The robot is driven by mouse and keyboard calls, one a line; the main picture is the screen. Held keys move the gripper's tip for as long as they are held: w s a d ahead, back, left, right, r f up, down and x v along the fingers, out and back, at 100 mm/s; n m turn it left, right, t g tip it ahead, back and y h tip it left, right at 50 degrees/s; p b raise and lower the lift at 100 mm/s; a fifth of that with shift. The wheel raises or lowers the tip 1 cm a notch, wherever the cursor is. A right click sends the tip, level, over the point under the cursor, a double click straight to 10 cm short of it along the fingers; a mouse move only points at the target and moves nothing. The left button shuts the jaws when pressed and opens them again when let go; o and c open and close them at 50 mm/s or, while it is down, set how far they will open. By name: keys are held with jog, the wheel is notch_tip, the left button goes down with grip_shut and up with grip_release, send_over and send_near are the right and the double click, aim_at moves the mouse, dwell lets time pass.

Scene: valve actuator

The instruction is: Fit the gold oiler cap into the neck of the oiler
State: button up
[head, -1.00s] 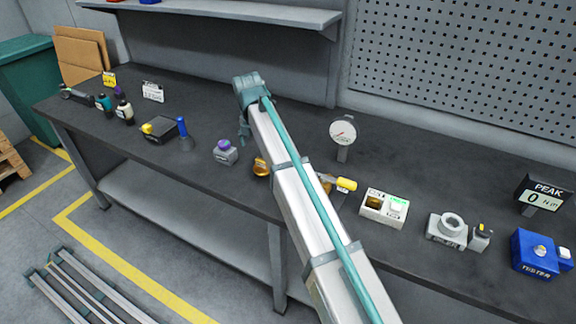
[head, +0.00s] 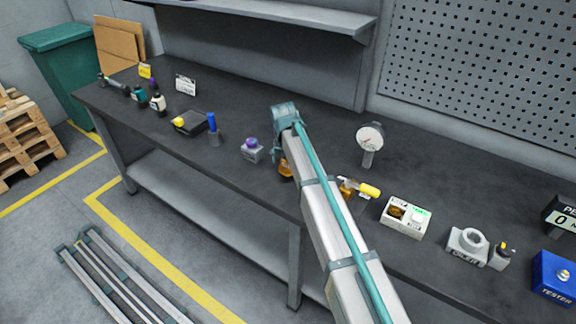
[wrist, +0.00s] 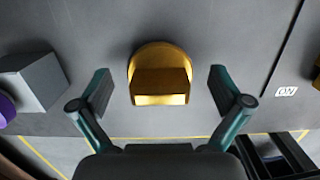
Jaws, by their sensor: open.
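The gold oiler cap (wrist: 160,68) stands on the bench in the wrist view, with a round base and a flat-sided grip. My gripper (wrist: 160,88) is open, with one finger on each side of the cap and clear gaps between. The oiler (head: 467,243), a grey block with a round open neck, stands on the bench to the right.
A gold part with a yellow handle (head: 368,189) and a white switch box (head: 406,217) stand between cap and oiler. A gauge (head: 370,138) rises behind. A grey block with a purple top (head: 251,149) is left of the cap. The rear bench is mostly clear.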

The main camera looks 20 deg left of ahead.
jog(key=shift+f, duration=0.5)
jog(key=c, duration=1.4)
jog(key=shift+r, duration=0.1)
